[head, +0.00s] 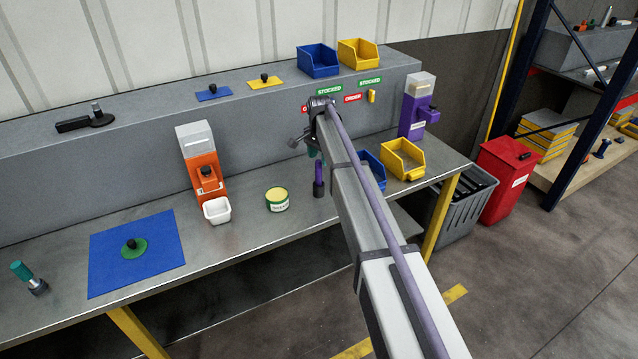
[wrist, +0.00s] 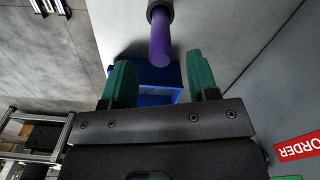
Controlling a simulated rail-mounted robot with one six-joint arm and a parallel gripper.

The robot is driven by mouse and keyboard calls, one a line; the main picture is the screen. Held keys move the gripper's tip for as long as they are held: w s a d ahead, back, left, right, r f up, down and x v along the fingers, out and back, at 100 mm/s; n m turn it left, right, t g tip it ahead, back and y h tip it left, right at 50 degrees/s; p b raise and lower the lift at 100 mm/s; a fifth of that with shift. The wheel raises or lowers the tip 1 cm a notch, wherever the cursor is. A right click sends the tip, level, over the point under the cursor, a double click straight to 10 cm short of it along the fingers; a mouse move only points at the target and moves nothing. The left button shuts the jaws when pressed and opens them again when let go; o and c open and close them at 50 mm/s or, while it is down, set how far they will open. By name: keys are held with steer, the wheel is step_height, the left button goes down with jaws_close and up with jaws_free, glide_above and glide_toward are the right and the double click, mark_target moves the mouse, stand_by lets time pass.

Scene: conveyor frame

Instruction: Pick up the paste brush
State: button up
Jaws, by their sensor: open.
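A brush with a purple handle (head: 319,176) stands upright on the metal bench, dark end down, right of a round tin; I take it to be the paste brush. In the wrist view the purple handle (wrist: 160,40) points toward the space between my fingers. My gripper (wrist: 161,85) is open, its green fingers apart with nothing between them. In the head view my gripper (head: 314,152) is just above the handle, partly hidden by my arm. A similar teal-handled tool (head: 28,277) is at the bench's left end.
The yellow-lidded tin (head: 277,200) and a white tub (head: 217,210) under an orange dispenser (head: 203,170) stand left of the brush. A blue bin (head: 372,168) and yellow bin (head: 402,160) are to the right. A grey raised shelf (head: 250,110) runs behind.

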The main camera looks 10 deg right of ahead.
steer(key=f+b, duration=0.4)
steer(key=f, duration=0.1)
steer(key=shift+a+f, duration=0.1)
steer(key=shift+a, duration=0.1)
steer(key=shift+r, duration=0.25)
steer(key=shift+c, duration=0.3)
jaws_close()
step_height(320, 180, up, 10)
steer(key=p, duration=1)
steer(key=shift+r, duration=0.15)
steer(key=shift+f, duration=0.2)
